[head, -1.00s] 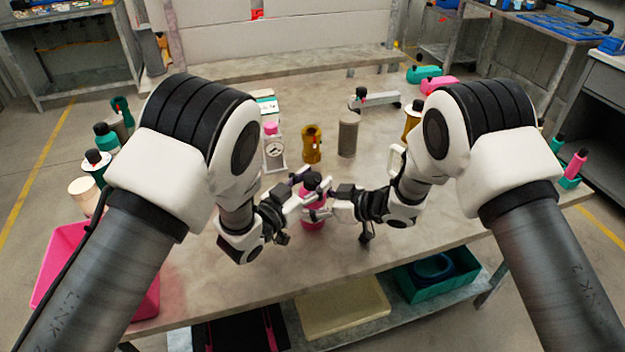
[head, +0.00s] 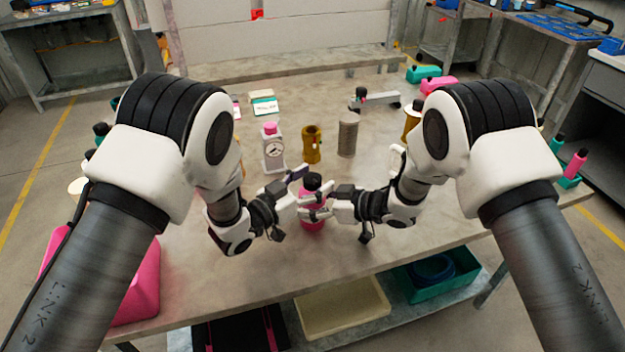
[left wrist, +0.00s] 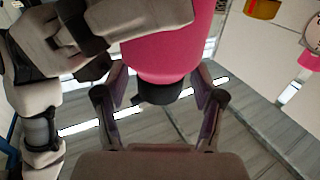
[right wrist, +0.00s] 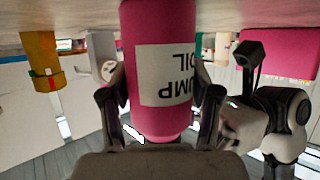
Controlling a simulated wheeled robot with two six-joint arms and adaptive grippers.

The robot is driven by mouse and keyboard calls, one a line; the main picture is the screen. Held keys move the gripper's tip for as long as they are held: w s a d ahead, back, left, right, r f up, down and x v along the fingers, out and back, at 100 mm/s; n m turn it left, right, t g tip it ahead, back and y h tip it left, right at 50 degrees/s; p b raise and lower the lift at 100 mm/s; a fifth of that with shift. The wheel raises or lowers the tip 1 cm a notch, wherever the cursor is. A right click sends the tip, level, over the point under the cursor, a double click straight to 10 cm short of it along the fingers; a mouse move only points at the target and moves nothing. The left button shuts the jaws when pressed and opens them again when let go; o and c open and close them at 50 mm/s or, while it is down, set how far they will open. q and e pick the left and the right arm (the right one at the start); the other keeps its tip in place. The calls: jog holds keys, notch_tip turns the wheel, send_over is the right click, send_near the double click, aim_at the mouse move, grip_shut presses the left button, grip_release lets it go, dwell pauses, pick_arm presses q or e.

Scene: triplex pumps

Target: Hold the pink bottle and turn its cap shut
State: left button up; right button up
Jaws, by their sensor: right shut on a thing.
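The pink bottle (head: 312,224) stands upright near the front of the table, with a black cap (head: 311,181) on its top. My right gripper (head: 320,208) is shut around the bottle's body. In the right wrist view the bottle (right wrist: 160,70), with a white label, sits between both fingers. How tightly the cap sits cannot be told.
A dial gauge (head: 273,152), a brass part (head: 312,146) and a grey cylinder (head: 348,136) stand behind the bottle. A pink bin (head: 140,290) is at the front left. A green crate (head: 440,278) and a cream tray (head: 343,308) lie on the shelf below.

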pick_arm(q)
jog(key=v, duration=1.2)
pick_arm(e)
jog(key=o, duration=1.3)
jog(key=shift+o, duration=0.2)
